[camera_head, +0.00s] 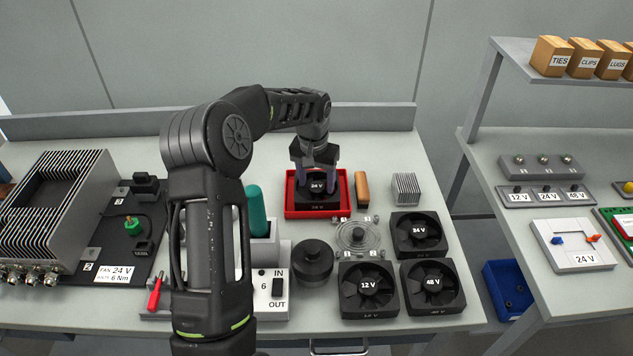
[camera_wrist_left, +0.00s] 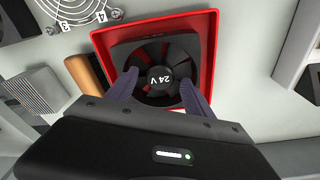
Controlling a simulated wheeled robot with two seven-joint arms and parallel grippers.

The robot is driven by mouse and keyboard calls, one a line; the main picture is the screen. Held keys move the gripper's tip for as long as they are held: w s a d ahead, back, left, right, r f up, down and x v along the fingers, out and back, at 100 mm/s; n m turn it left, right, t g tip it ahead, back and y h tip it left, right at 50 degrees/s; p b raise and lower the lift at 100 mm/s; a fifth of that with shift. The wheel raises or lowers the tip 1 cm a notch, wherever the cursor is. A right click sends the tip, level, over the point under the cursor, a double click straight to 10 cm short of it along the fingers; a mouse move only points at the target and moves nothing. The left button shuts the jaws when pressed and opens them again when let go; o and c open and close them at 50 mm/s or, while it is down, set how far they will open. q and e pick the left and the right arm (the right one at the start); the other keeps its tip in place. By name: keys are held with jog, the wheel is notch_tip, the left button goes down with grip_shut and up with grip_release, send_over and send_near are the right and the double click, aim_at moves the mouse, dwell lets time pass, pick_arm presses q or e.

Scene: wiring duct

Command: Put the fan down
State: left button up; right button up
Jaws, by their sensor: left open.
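A black 24 V fan (camera_head: 317,193) lies flat in a red tray (camera_head: 289,203) at the back middle of the bench. In the left wrist view the same fan (camera_wrist_left: 152,50) sits inside the red tray (camera_wrist_left: 207,40), label upside down. My left gripper (camera_head: 316,178) is right over the fan, its fingers (camera_wrist_left: 160,88) open and pointing down at the fan's near side. The fingers hide part of the fan's frame, and I cannot tell whether they touch it. My right gripper does not show.
Loose 24 V (camera_head: 419,232), 12 V (camera_head: 371,288) and 48 V (camera_head: 432,286) fans lie to the right front. A finned enclosure (camera_head: 55,210) stands at left.

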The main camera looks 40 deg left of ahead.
aim_at(315, 191)
pick_arm(q)
notch_tip(315, 191, up, 12)
jog(key=s+b, duration=0.1)
jog(key=shift+s+d+f, duration=0.2)
jog(key=shift+f, duration=0.05)
dwell(0.5)
